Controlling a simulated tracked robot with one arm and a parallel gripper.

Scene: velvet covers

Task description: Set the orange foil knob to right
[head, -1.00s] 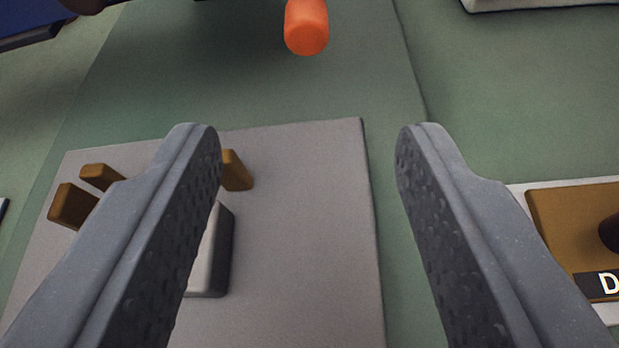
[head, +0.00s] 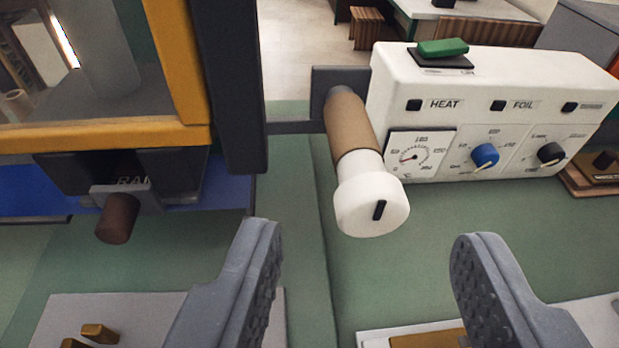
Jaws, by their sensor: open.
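A white control box (head: 585,95) stands at the upper right with the labels HEAT and FOIL. Its sloped front holds a round dial gauge (head: 421,152), a blue knob (head: 485,155) and a black knob (head: 551,153). Both knobs have a pale pointer that seems to angle to the lower left. I see no orange knob in this view. My gripper (head: 368,235) is open and empty, its two fingers wide apart in the lower foreground. The knobs are beyond the fingers, up and to the right, and apart from them.
A brown roll with a white end cap (head: 371,207) juts toward me between the fingers and the box. A dark upright post (head: 228,85), an orange-yellow frame (head: 95,135) and a brown handle (head: 117,218) are at left. Green tabletop (head: 460,225) lies clear below the box.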

